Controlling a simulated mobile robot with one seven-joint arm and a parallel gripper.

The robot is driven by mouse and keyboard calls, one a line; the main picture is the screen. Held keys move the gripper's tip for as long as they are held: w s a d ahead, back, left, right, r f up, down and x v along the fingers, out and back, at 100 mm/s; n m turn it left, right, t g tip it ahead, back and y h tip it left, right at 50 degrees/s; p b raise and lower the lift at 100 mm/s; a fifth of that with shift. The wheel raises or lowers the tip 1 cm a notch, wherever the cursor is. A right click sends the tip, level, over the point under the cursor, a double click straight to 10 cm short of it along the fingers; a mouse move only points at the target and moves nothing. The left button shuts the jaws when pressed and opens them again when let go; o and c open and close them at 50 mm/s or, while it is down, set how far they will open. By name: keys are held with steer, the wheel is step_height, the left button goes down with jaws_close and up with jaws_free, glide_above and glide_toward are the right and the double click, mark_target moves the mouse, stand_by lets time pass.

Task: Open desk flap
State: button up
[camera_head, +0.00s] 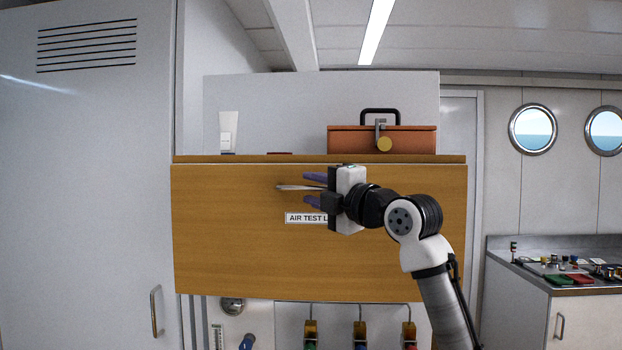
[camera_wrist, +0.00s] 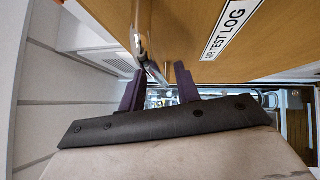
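The desk flap (camera_head: 230,255) is a wide wooden panel, standing shut and near upright across the front of the desk. A thin metal handle (camera_head: 288,187) sticks out from its upper middle, above a white "AIR TEST LOG" label (camera_head: 303,218). The handle also shows in the wrist view (camera_wrist: 141,30), beside the label (camera_wrist: 233,27). My gripper (camera_head: 306,189) is at the handle, its purple fingers above and below the bar. In the wrist view, my gripper (camera_wrist: 158,72) has its fingers apart with the bar between them. I see no firm contact.
An orange case (camera_head: 350,140) and a white tube (camera_head: 228,132) stand on the wooden top above the flap. Hooks with coloured items (camera_head: 360,330) and a round gauge (camera_head: 232,306) are below it. A grey cabinet (camera_head: 90,200) stands left; a counter (camera_head: 520,275) stands right.

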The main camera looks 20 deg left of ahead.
steer(key=shift+w+a, duration=0.3)
steer(key=shift+a, duration=0.3)
jaws_close()
